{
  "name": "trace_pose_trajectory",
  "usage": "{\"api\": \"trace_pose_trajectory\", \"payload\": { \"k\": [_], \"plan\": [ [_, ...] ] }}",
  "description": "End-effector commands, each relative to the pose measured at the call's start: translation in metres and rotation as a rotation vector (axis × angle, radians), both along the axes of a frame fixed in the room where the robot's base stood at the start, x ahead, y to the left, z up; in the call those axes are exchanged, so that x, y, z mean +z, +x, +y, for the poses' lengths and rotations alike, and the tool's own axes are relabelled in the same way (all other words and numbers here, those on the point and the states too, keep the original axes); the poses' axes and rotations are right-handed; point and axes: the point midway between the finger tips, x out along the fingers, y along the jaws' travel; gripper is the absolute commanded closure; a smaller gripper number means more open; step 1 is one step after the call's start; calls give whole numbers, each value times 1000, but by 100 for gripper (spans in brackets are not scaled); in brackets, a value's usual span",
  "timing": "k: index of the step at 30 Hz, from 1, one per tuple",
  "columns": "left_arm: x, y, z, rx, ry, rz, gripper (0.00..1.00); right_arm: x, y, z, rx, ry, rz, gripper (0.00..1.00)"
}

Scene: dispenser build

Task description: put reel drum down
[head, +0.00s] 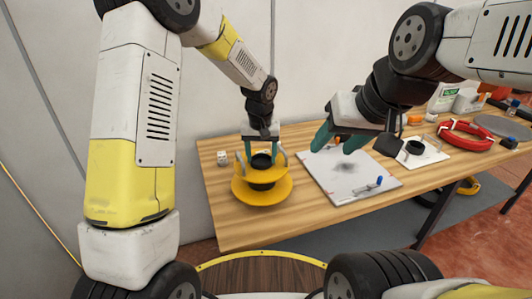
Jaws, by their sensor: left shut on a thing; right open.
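The reel drum (262,195) is yellow with two wide flanges and a black core. It is upright at the left part of the wooden table (230,232). My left gripper (261,163) comes down from above, with its teal fingers shut on the drum at its upper part. I cannot tell whether the drum's lower flange touches the table or is slightly above it. My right gripper (338,146) is open and empty, above the white board to the right of the drum.
The white board (326,178) has a small blue-tipped part (376,184) on it. A small white block (223,157) is left of the drum. A white pad (425,154), a red ring-shaped tool (464,134) and bottles (445,97) are further right. Bare wood lies in front of the drum.

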Motion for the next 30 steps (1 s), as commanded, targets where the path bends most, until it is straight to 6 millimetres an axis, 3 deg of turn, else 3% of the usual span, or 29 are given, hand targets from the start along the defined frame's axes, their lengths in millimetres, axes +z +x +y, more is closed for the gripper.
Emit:
{"api": "trace_pose_trajectory", "payload": {
  "k": [5, 14, 25, 26, 29, 30],
  "plan": [
    [-2, 6, 2, -1, -1, -2, 100, 0, 0, 0, 0, 0, 0, 48],
    [-33, 5, 2, 0, -1, -2, 100, 0, 0, 0, 0, 0, 0, 48],
    [-37, 5, 2, 0, -1, -3, 100, 0, 0, 0, 0, 0, 0, 48],
    [-39, 4, 2, 0, 0, 1, 38, 0, 0, 0, 0, 0, 0, 48],
    [-38, 4, 2, 0, 0, 1, 18, 0, 0, 0, 0, 0, 0, 48],
    [-38, 4, 2, 0, 0, 1, 18, 0, 0, 0, 0, 0, 0, 48]
  ]
}}
